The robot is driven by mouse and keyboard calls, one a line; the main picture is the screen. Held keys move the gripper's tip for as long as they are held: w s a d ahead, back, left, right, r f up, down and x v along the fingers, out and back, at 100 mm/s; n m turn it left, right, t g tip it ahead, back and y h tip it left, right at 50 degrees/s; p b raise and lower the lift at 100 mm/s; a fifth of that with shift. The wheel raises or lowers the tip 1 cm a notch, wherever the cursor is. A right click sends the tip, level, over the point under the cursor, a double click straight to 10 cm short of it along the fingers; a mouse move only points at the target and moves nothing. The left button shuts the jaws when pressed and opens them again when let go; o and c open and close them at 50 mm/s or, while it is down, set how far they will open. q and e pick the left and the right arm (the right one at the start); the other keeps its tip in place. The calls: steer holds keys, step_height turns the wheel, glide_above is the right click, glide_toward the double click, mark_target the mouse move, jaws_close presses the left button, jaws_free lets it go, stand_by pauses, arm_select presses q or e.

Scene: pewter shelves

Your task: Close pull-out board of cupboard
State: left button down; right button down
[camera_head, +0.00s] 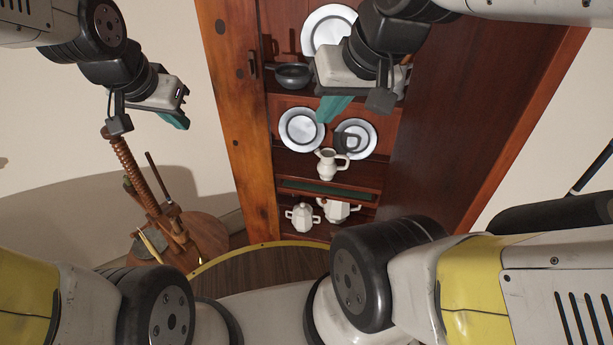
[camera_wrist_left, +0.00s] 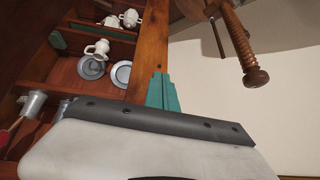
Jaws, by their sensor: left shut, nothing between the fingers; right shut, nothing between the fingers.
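The tall reddish-brown wooden cupboard (camera_head: 242,150) stands ahead with open shelves. A board with a dark green top (camera_head: 328,190) shows low in it, below the white pitcher and above the teapots; how far it sticks out is hard to tell. A green strip (camera_wrist_left: 112,33) shows among the shelves in the left wrist view. My left gripper (camera_head: 174,119) is shut and empty, left of the cupboard; its teal fingers (camera_wrist_left: 162,92) appear against the cupboard's side post in the wrist view, contact unclear. My right gripper (camera_head: 334,108) is shut and empty, in front of the plates, hiding part of the shelves.
Pewter plates (camera_head: 302,129), a dark pan (camera_head: 293,76), a white pitcher (camera_head: 328,164) and white teapots (camera_head: 302,216) stand on the shelves. A round wooden table (camera_head: 205,240) with a wooden screw stand (camera_head: 135,175) is left of the cupboard. Bare wall lies behind.

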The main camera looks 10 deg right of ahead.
arm_select(q)
steer(key=w+d+f+m+h, duration=0.1)
steer(key=w+d+f+m, duration=0.45)
steer(key=f, duration=0.25)
steer(key=w+d+f+m+h, duration=0.1)
steer(key=w+d+f+m, duration=0.3)
steer(key=w+d+f, duration=0.4)
steer(key=s+d+f+m+g+h, duration=0.1)
steer(key=s+d+f+m, duration=0.25)
steer(key=f, duration=0.35)
steer(key=s+d+f+m+g+h, duration=0.1)
steer(key=s+d+f+m, duration=0.1)
steer(key=d+f, duration=0.3)
steer(key=s+d+f+m+g+h, duration=0.1)
steer(key=s+d+f+m, duration=0.15)
steer(key=f, duration=0.55)
steer(key=w+d+f, duration=0.5)
steer(key=d+f, duration=0.2)
steer(key=shift+w+d+f, duration=0.25)
steer(key=shift+d, duration=0.1)
steer(key=shift+n, duration=0.25)
